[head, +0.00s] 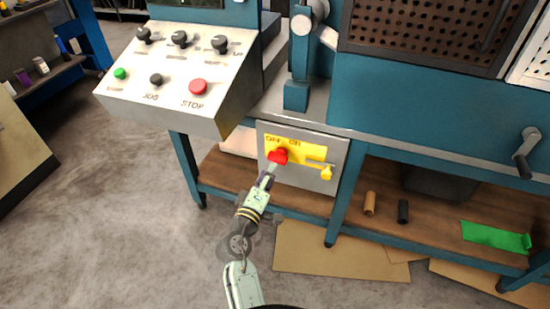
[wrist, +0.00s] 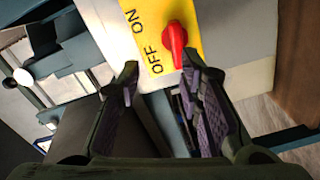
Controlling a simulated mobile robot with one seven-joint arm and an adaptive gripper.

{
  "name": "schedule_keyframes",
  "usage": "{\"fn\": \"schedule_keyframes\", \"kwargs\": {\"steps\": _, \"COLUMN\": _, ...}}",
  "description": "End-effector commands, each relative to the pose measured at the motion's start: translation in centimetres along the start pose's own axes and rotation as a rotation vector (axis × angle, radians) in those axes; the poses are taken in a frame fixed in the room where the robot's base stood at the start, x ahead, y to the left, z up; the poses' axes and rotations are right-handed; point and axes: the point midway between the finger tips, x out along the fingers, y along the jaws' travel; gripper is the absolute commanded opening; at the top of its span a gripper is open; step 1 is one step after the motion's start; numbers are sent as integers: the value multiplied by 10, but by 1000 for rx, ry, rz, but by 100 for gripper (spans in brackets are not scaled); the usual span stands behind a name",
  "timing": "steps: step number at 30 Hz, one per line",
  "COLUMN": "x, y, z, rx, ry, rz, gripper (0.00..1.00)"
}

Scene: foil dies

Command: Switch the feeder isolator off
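The feeder isolator is a grey box (head: 334,150) on the front of the blue bench, with a yellow plate (head: 312,151) marked OFF and ON. Its red handle (head: 278,156) sits below the lettering at the plate's left part. In the wrist view the red handle (wrist: 175,43) lies lengthwise along the row of letters on the yellow plate (wrist: 151,35); which mark it points to I cannot tell. My gripper (wrist: 160,67) is open, fingers apart, just in front of the plate. The right finger's tip is close to the handle; contact cannot be told.
A yellow padlock-like piece (head: 326,172) hangs at the plate's right end. A sloped control panel (head: 170,95) with knobs and a red STOP button (head: 198,87) overhangs at upper left. The wooden lower shelf (head: 440,215) holds two small cylinders and a green cloth-like item.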

Motion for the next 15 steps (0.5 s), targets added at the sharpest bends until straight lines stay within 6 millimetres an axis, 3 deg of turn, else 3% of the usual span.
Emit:
{"fn": "schedule_keyframes", "kwargs": {"steps": 3, "x": -13, "y": -20, "z": 10, "rx": -135, "ry": 6, "rz": 7, "gripper": 33}}
{"fn": "schedule_keyframes", "kwargs": {"steps": 7, "x": -11, "y": -23, "z": 11, "rx": -181, "ry": 10, "rz": 16, "gripper": 33}}
{"fn": "schedule_keyframes", "kwargs": {"steps": 15, "x": 34, "y": -19, "z": 10, "rx": -178, "ry": 8, "rz": 18, "gripper": 33}}
